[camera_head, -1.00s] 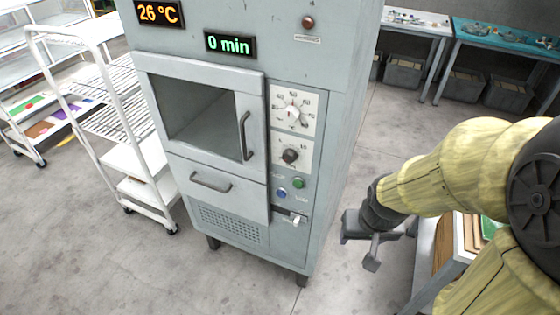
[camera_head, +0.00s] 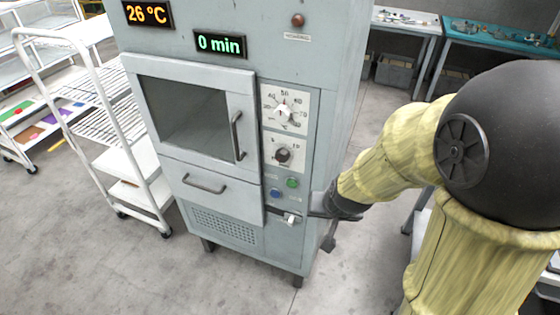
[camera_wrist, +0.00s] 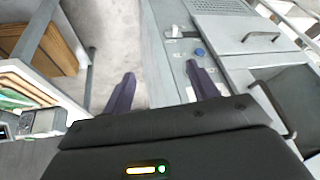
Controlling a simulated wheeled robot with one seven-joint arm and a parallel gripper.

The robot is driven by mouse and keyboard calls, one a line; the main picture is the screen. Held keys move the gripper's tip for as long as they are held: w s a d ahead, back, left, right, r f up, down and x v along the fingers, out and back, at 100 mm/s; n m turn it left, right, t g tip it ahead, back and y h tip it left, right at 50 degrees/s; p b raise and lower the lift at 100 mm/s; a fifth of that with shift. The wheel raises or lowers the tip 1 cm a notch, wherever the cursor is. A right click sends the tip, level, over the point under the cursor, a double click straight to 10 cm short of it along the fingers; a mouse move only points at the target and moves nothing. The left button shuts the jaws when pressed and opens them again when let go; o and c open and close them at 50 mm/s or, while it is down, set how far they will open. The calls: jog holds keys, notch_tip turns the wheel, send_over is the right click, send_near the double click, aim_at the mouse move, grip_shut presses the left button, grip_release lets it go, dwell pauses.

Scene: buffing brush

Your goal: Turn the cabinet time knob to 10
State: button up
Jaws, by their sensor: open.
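The grey cabinet (camera_head: 345,110) stands in the middle of the head view. Its display (camera_head: 219,45) reads 0 min. The black time knob (camera_head: 283,155) is on the right-hand panel, below the white dial knob (camera_head: 284,110); its dial shows a 10 at the upper right. My gripper (camera_head: 322,222) is at the cabinet's right front edge, below and right of the knob. In the wrist view my gripper (camera_wrist: 161,86) is open and empty, its right finger over the cabinet front near the blue button (camera_wrist: 199,52). I cannot see the time knob in the wrist view.
Green (camera_head: 292,183) and blue buttons and a white switch (camera_head: 291,218) sit below the knob. Door handle (camera_head: 237,136) and drawer handle (camera_head: 205,184) stick out on the left. A white wire cart (camera_head: 150,203) stands left. Open floor lies in front.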

jog(key=w+a+f+m+t+h+b, duration=0.2)
jog(key=w+a+f+m+t, duration=0.15)
jog(key=w+a+t, duration=0.7)
jog(key=s+a+r+m+t+h+b, duration=0.1)
jog(key=s+a+h, duration=0.4)
jog(key=s+a, duration=0.1)
jog(key=shift+a+r, duration=0.15)
jog(key=shift+a, duration=0.45)
jog(key=p, duration=0.3)
send_near(280, 159)
jog(key=x, duration=0.9)
jog(key=shift+w+d+r, duration=0.1)
jog(key=shift+w+d, duration=0.05)
jog(key=shift+w, duration=0.1)
